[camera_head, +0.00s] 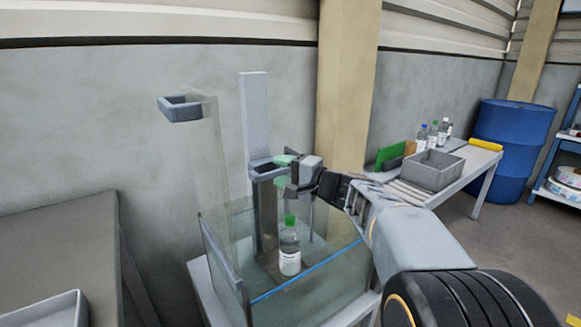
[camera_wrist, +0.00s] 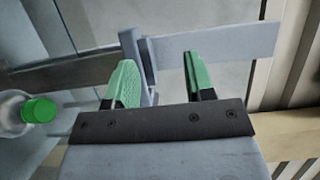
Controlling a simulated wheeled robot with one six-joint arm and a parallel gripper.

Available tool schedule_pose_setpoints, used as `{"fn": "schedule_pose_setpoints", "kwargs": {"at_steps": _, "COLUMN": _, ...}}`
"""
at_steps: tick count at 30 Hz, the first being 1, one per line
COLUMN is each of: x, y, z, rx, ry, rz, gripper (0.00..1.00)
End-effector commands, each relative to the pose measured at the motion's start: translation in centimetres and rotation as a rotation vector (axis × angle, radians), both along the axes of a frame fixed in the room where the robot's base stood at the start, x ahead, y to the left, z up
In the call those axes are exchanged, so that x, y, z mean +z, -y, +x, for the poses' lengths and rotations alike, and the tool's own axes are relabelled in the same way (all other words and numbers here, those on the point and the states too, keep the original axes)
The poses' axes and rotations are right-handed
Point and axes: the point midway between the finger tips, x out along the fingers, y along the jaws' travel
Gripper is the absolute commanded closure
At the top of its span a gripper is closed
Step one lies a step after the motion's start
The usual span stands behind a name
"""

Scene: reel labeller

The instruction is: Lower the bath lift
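The bath lift has a tall grey upright (camera_head: 255,110) with a dark grey loop-shaped handle (camera_head: 267,171) partway up. It stands at a clear-walled tank (camera_head: 222,262). A bottle with a green cap (camera_head: 290,240) stands low inside the tank; its cap also shows at the left of the wrist view (camera_wrist: 40,110). My gripper (camera_head: 279,171) is at the handle's right side. In the wrist view its green fingertips (camera_wrist: 158,62) are spread apart. A grey edge of the handle (camera_wrist: 140,58) lies between them, closer to the left finger. Whether a finger touches it is unclear.
Another grey loop bracket (camera_head: 181,108) sits at the upper left. A grey table (camera_head: 60,235) stands at left. At right, a bench holds a grey bin (camera_head: 432,172) and several bottles, with a blue drum (camera_head: 508,145) behind. The wall is close behind the upright.

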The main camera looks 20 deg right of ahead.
Motion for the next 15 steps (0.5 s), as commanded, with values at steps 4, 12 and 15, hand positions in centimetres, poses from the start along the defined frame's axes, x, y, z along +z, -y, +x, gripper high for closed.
{"fn": "schedule_pose_setpoints", "kwargs": {"at_steps": 4, "x": 1.4, "y": 0.1, "z": -2.7, "rx": -0.003, "ry": 0.001, "rz": 0.000, "gripper": 0.51}}
{"fn": "schedule_pose_setpoints", "kwargs": {"at_steps": 12, "x": 2.4, "y": 0.1, "z": -5.5, "rx": -0.002, "ry": 0.000, "rz": 0.000, "gripper": 0.51}}
{"fn": "schedule_pose_setpoints", "kwargs": {"at_steps": 15, "x": 2.5, "y": 0.1, "z": -5.9, "rx": -0.002, "ry": -0.001, "rz": 0.000, "gripper": 0.51}}
